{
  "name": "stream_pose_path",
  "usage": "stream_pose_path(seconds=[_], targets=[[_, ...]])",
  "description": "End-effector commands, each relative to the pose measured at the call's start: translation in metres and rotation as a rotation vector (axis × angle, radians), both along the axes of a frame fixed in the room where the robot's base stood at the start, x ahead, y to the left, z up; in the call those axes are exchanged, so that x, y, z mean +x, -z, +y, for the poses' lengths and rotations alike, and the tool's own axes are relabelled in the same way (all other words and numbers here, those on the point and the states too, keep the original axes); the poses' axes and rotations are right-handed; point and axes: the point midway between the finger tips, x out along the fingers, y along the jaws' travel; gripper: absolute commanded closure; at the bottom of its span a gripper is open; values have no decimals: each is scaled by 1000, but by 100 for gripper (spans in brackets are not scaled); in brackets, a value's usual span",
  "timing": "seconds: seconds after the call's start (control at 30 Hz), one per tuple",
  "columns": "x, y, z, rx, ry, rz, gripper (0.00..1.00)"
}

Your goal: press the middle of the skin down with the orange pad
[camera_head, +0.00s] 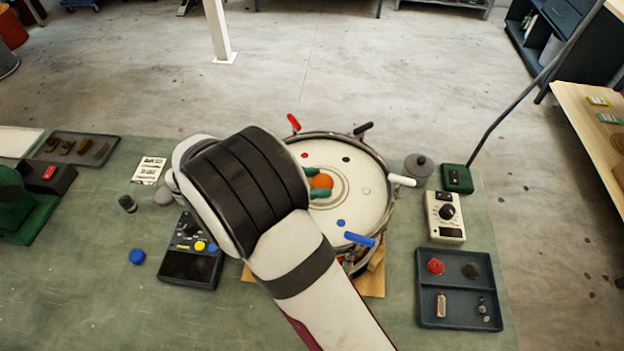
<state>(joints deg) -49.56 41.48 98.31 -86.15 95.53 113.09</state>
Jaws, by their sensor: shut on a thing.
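The drum (377,208) stands on a wooden base on the green bench, with its pale round skin facing up. Faint rings mark the middle of the skin. The orange pad (321,181) shows over the middle, between the green fingers of my gripper (317,182). My gripper is shut on the pad. From this angle I cannot tell whether the pad touches the skin. My arm hides the left and near-left part of the drum. Small red, black, white and blue dots lie near the skin's rim.
Red, black, white and blue handles stick out around the rim, the blue one (359,239) nearest. A dark tray (458,325) with small parts and a dial box (445,217) stand right. A black box with knobs (190,266) stands left. The bench's front left is mostly clear.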

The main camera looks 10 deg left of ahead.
Motion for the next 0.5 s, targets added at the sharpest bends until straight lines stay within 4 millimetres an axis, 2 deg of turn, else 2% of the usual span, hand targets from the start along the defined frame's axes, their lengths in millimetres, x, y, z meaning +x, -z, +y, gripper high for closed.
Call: stream_pose_path(seconds=[0.33, 0.5], targets=[[0, 0, 0, 0, -1, 3, 100], [0, -22, 0, 2, 0, 0, 100]])
